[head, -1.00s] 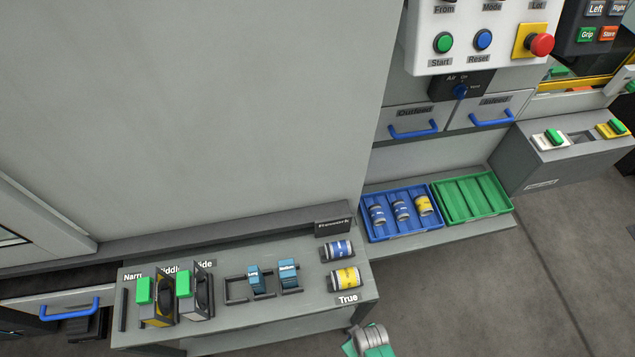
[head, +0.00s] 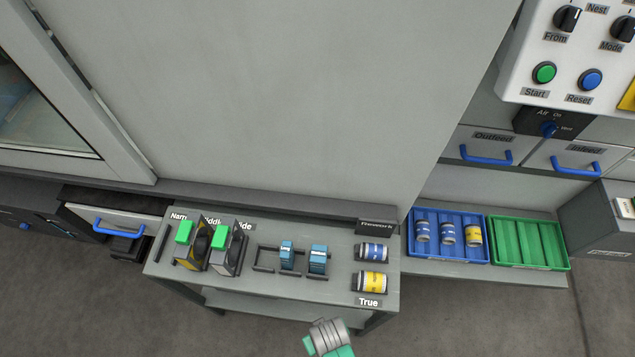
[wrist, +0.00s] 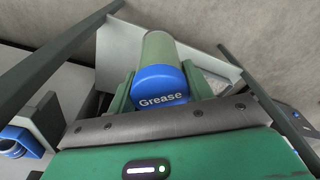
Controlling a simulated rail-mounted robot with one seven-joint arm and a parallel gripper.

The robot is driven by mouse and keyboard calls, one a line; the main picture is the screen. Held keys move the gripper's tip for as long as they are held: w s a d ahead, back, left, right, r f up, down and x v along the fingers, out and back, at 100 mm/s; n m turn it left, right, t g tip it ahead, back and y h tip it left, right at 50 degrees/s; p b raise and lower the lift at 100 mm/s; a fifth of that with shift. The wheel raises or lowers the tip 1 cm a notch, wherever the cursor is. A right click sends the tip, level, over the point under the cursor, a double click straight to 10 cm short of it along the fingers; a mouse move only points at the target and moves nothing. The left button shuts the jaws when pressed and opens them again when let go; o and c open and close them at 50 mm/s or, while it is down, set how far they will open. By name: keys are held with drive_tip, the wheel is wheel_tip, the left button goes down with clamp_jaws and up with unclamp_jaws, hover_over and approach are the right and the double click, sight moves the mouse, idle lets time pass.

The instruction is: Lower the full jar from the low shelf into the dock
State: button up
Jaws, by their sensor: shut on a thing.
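A jar with a blue lid marked "Grease" (wrist: 160,80) and a grey-green body shows in the wrist view, lid toward the camera. My gripper (wrist: 158,90) is shut on it, with one green finger on each side. How full the jar is cannot be seen. Behind the jar is a pale grey panel or board (wrist: 118,52) between dark rails; I cannot tell whether the jar touches it. In the head view only a grey and green part of my arm shows at the bottom edge. I cannot make out the dock in either view.
A blue tray (head: 447,257) with several cylinders and an empty green tray (head: 530,243) stand right. Dark rails (wrist: 50,50) flank the jar.

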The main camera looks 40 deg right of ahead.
drive_tip(key=w+a+r+n, duration=0.3)
drive_tip(key=w+a+r, duration=0.75)
drive_tip(key=w, duration=0.35)
wheel_tip(320, 180, up, 27)
drive_tip(key=p, duration=2.7)
drive_tip(key=shift+s, duration=0.15)
